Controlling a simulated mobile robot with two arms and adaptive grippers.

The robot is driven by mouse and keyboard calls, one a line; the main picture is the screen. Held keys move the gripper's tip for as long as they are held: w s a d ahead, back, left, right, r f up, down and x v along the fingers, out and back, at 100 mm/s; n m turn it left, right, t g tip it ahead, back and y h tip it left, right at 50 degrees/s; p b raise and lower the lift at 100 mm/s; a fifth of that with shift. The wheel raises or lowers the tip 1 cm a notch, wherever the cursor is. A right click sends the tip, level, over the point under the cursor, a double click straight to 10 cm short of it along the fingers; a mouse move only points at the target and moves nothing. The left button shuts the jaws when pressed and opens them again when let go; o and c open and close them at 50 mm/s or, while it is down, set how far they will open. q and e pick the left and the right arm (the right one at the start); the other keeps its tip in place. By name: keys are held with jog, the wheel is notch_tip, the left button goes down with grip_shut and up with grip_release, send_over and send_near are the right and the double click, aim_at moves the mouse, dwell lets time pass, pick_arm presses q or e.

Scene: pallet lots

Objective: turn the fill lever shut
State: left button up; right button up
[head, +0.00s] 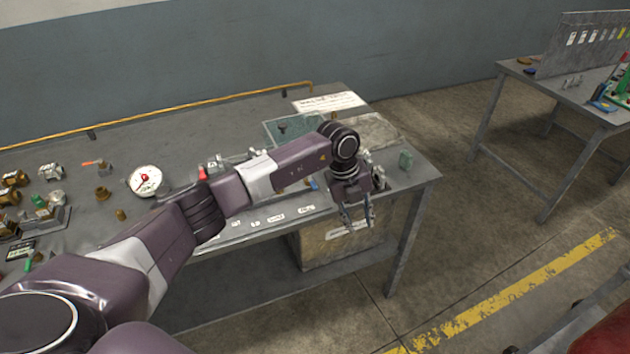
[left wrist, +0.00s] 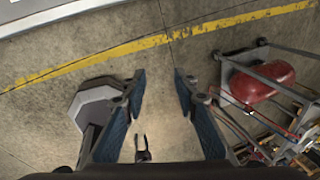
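A small red handle (head: 202,173) shows on the bench just behind my left arm, which hides what is below it; I cannot tell whether it is the fill lever or how it is turned. Metal fittings (head: 215,162) beside it are partly hidden by the arm. My left gripper (head: 357,222) points down at the bench's front right edge, well right of the handle. In the left wrist view its two blue fingers (left wrist: 158,110) are apart with only floor between them. A small pronged shape (left wrist: 142,148) far below looks like my right gripper, its prongs apart.
The bench (head: 120,155) holds a round gauge (head: 145,180), brass parts (head: 103,193) at left and a green-tinted clear plate (head: 285,130). A box (head: 330,245) stands under it. A second table (head: 570,95) is at right. A red cart load (left wrist: 262,80) stands near the yellow line.

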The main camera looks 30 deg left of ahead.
aim_at(313, 185)
pick_arm(q)
jog(key=w+a+r+n+t+y, duration=0.1)
jog(key=w+a+r+n+y, duration=0.15)
jog(key=a+r+y, duration=0.65)
jog(key=w+a+f+h, duration=0.1)
jog(key=a, duration=0.1)
jog(key=a+f+h+p, duration=0.1)
jog(key=a+f, duration=0.1)
jog(key=w+a+f+h+p, duration=0.1)
jog(key=a, duration=0.1)
jog(key=shift+w+f+m, duration=0.25)
jog(key=shift+w+f, duration=0.1)
jog(key=shift+f, duration=0.05)
jog(key=shift+w+a+f+t, duration=0.15)
jog(key=shift+f+t, duration=0.15)
jog(key=shift+f, duration=0.2)
jog(key=shift+c, duration=0.4)
grip_shut()
